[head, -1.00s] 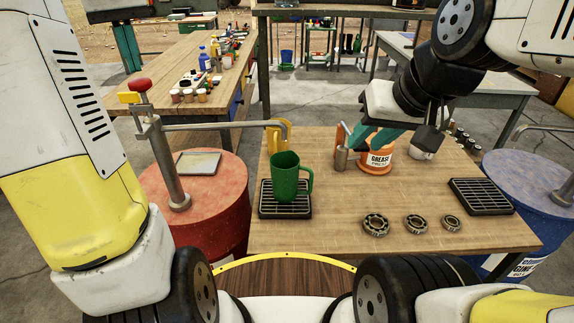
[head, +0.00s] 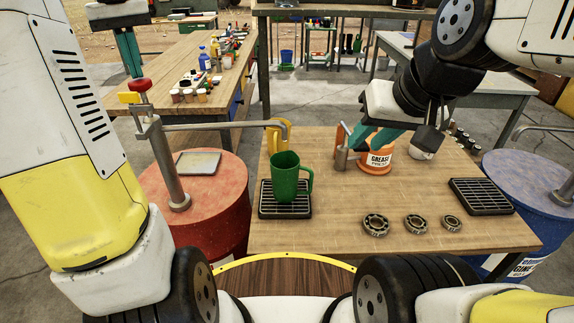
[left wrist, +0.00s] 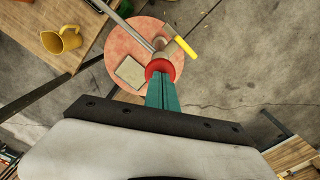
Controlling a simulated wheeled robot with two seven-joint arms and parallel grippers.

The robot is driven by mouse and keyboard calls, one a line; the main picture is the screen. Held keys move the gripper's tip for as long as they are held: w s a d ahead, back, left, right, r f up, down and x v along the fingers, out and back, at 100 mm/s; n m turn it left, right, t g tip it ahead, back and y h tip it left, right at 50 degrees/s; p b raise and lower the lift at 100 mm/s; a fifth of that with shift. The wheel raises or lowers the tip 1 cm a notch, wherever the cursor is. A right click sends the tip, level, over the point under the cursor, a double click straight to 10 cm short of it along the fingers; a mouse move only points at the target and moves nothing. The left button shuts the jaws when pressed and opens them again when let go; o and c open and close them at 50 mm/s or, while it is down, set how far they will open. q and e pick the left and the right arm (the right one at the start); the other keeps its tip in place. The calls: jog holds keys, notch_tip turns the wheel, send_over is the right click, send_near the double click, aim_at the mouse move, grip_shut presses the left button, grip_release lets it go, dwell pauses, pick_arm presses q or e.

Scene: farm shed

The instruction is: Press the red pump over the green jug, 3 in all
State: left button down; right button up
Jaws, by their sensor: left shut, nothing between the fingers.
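The red pump knob (head: 140,85) tops the metal pump post on the red drum (head: 215,185). The knob also shows in the left wrist view (left wrist: 160,68). The pump's spout (head: 225,126) reaches right and bends down over the green jug (head: 285,178), which stands upright on a black grate (head: 270,211). My left gripper (head: 135,74) is shut and empty, its teal fingertips right over the knob; I cannot tell whether they touch. My right gripper (head: 368,140) is by the orange grease pot (head: 377,160); its finger gap is unclear. The jug's inside level is hidden.
A yellow jug (head: 277,135) stands behind the green one. Several bearings (head: 415,224) and a second grate (head: 481,196) lie on the table's right side. A blue drum (head: 530,190) stands at right. A flat tray (head: 198,162) lies on the red drum.

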aim_at(142, 91)
pick_arm(q)
jog(key=shift+f, duration=3.1)
jog(key=shift+r, duration=3.8)
jog(key=shift+f, duration=0.15)
jog(key=shift+f, duration=3.6)
